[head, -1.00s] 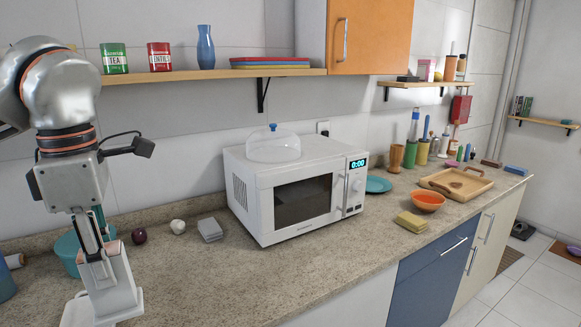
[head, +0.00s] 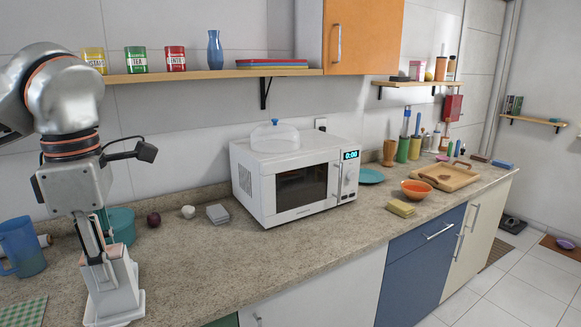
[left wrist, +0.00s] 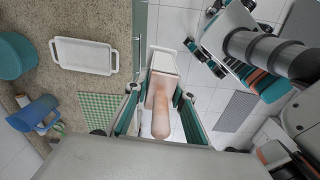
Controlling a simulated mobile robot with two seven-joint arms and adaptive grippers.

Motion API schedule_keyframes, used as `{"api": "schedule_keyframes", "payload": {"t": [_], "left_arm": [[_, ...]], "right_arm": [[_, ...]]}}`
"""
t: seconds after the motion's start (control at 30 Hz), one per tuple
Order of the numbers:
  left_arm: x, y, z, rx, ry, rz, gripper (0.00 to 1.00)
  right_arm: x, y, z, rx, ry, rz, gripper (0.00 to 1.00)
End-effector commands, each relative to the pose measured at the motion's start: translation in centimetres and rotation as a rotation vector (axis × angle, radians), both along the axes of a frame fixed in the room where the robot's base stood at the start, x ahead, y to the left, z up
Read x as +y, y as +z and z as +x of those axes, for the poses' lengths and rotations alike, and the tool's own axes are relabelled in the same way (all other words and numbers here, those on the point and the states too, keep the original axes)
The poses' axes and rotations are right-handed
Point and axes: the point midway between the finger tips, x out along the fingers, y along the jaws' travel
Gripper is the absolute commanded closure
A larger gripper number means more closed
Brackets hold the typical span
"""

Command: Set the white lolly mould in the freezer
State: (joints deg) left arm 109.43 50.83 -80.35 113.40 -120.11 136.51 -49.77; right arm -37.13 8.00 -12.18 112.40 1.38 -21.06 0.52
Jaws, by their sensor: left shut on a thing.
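My left gripper (head: 112,268) points down at the lower left of the head view. It is shut on the white lolly mould (head: 117,306), a white block with a pinkish upper part, held upright. In the left wrist view the mould (left wrist: 164,62) shows between the teal fingers of the left gripper (left wrist: 158,112), with a rounded pinkish part towards the camera. In that view it is over the floor, off the counter's front edge. No freezer can be made out.
A white tray (left wrist: 83,56) and a green checked cloth (left wrist: 100,108) lie on the counter near the gripper. A blue jug (head: 22,248) and teal pot (head: 121,226) stand behind. A white microwave (head: 290,184) stands at the middle; the counter before it is clear.

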Motion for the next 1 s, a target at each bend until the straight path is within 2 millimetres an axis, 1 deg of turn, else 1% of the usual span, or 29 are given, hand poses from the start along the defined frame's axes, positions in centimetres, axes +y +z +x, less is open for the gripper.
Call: {"api": "schedule_keyframes", "payload": {"t": [0.27, 0.47, 0.57, 0.7, 0.9, 1.0], "left_arm": [[-0.2, -2.4, 1.0, -0.001, -0.217, 0.010, 1.00], [-0.5, -5.4, 2.1, 0.001, -0.491, 0.021, 1.00], [-0.7, -7.6, 2.7, 0.005, -0.688, 0.026, 1.00], [-1.1, -11.0, 3.4, 0.009, -1.002, 0.029, 1.00], [-1.7, -16.0, 3.8, 0.013, -1.448, 0.023, 1.00], [-2.0, -18.2, 3.8, 0.013, -1.645, 0.018, 1.00]], "right_arm": [[0.0, 0.0, 0.1, 0.000, 0.000, 0.000, 0.60], [0.0, 0.0, 0.0, 0.000, 0.000, 0.000, 0.60], [0.0, 0.0, 0.0, 0.000, 0.000, 0.000, 0.60], [0.0, 0.0, 0.0, 0.000, 0.000, 0.000, 0.60], [0.0, 0.0, 0.0, 0.001, 0.000, 0.000, 0.60], [0.0, 0.0, 0.0, 0.000, 0.000, 0.000, 0.60]]}}
